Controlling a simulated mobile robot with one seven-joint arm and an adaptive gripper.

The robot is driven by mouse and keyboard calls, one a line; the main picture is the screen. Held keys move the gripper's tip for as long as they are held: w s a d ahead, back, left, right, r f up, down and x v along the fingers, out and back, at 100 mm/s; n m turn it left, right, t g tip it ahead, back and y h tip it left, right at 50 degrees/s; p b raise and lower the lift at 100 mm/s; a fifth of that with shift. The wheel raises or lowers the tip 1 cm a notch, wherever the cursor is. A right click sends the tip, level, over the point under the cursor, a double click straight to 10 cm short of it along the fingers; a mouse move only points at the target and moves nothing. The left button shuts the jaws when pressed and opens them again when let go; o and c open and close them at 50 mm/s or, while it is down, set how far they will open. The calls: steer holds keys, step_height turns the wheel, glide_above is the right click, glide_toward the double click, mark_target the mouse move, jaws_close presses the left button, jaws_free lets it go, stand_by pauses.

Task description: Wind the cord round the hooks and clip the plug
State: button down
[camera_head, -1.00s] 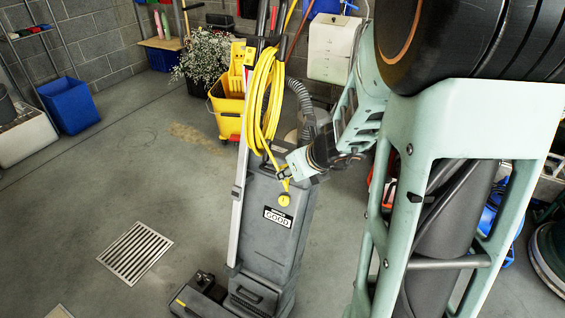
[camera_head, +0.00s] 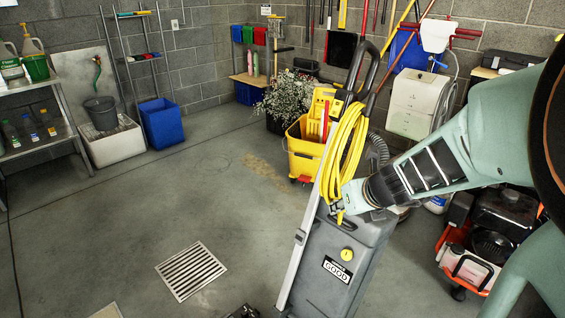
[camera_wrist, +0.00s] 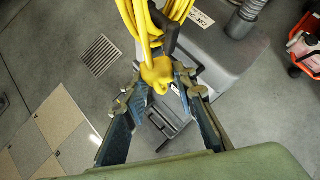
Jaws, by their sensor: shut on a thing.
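The yellow cord (camera_head: 345,150) hangs in long loops on the upright handle of a grey floor machine (camera_head: 325,285); it also shows at the top of the wrist view (camera_wrist: 142,25). My gripper (camera_head: 345,202) is beside the lower end of the loops, above the machine's body. In the wrist view my gripper (camera_wrist: 160,80) has its fingers on both sides of the yellow plug (camera_wrist: 157,75) and is shut on it. The hooks are mostly hidden behind the cord.
A yellow mop bucket (camera_head: 304,155) stands behind the machine. A grey ribbed hose (camera_head: 378,150) curves beside the handle. A red-framed machine (camera_head: 480,255) stands at the right. The floor around the drain grate (camera_head: 191,271) is clear.

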steer(key=w+r+m+h+p, duration=0.1)
steer(key=w+r+p, duration=0.2)
steer(key=r+p, duration=0.6)
steer(key=w+a+r+m+p, duration=0.1)
steer(key=w+r+p, duration=0.1)
steer(key=r+p, duration=0.7)
steer(key=p, duration=0.6)
steer(key=shift+w+a+m+h, duration=0.3)
steer(key=shift+w+h, duration=0.1)
